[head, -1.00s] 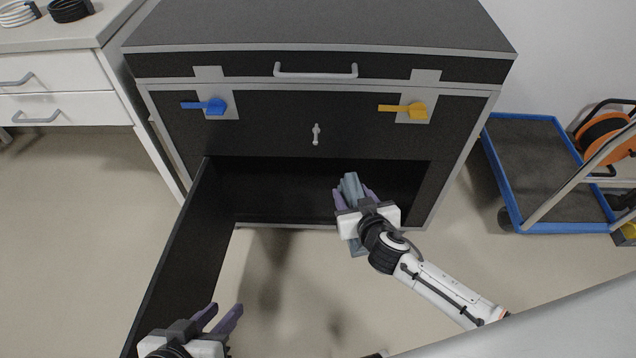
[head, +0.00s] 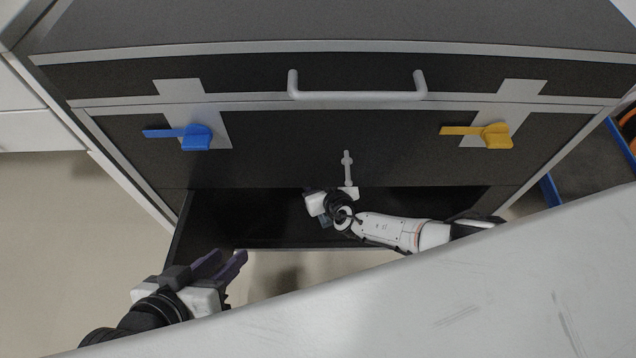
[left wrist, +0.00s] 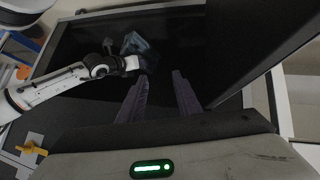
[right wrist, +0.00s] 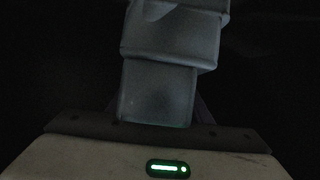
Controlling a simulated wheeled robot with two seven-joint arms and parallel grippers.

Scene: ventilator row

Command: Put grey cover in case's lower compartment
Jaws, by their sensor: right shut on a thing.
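The black case (head: 270,140) with grey edges fills the head view, its lower compartment (head: 250,215) open and dark inside. My right gripper (head: 314,203) reaches into that compartment; its fingers are mostly hidden. It is shut on the grey cover, a stepped blue-grey piece that fills the middle of the right wrist view (right wrist: 165,85). The cover also shows in the left wrist view (left wrist: 140,48), at the end of my right arm inside the dark opening. Whether it touches the compartment floor cannot be told. My left gripper (head: 228,258) is open and empty, in front of the compartment's left side.
A blue latch (head: 190,136), a yellow latch (head: 490,135) and a grey handle (head: 357,95) are on the case front. A blue-edged cart (head: 580,165) stands at the right.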

